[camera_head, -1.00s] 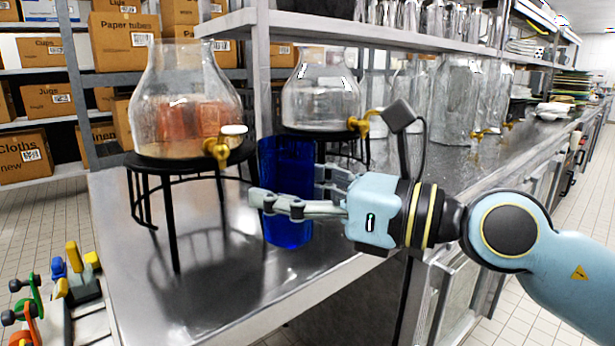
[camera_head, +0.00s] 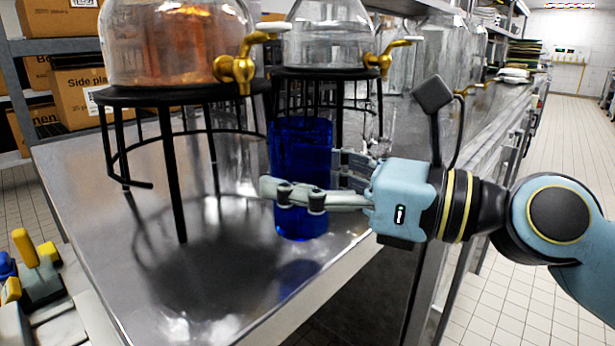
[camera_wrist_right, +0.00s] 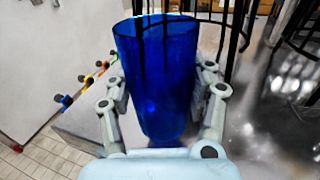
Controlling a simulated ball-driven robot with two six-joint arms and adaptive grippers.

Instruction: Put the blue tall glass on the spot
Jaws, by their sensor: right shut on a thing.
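The blue tall glass (camera_head: 301,150) stands upright at the right front part of the steel counter (camera_head: 240,290) in the head view. My right gripper (camera_head: 305,195) comes in from the right and is shut on the glass at its lower half. In the right wrist view the glass (camera_wrist_right: 158,75) sits between the two fingers (camera_wrist_right: 165,95), its open rim toward the top. I cannot tell whether its base touches the counter. No marked spot is clear in view. My left gripper is not in view.
A glass dispenser (camera_head: 175,45) with a brass tap (camera_head: 236,70) stands on a black wire stand (camera_head: 172,170) left of the glass. A second dispenser (camera_head: 330,40) on a stand is behind it. The counter's front left is clear.

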